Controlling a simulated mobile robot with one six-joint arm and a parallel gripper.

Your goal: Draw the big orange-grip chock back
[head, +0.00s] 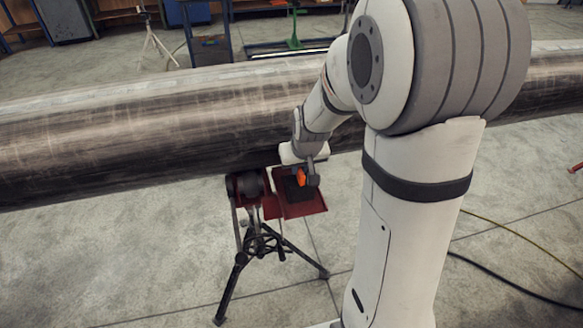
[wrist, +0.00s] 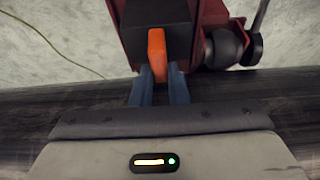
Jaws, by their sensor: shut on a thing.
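The big chock is a dark block (wrist: 147,14) with an orange grip (wrist: 156,50). It sits on a dark red plate beside the pipe, and in the head view its orange grip (head: 301,177) shows at my gripper's end. My gripper (wrist: 158,72) has its two blue-grey fingers on either side of the orange grip, shut on it. In the head view my gripper (head: 309,172) is partly hidden by my own wrist, just in front of the pipe. The chock's far side is hidden.
A long dark steel pipe (head: 130,135) runs across the view behind the chock. A tripod stand (head: 255,240) with a round roller (head: 246,185) stands below it, next to the red plate (head: 300,205). Cables (head: 510,280) lie on the floor at right. Floor in front is clear.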

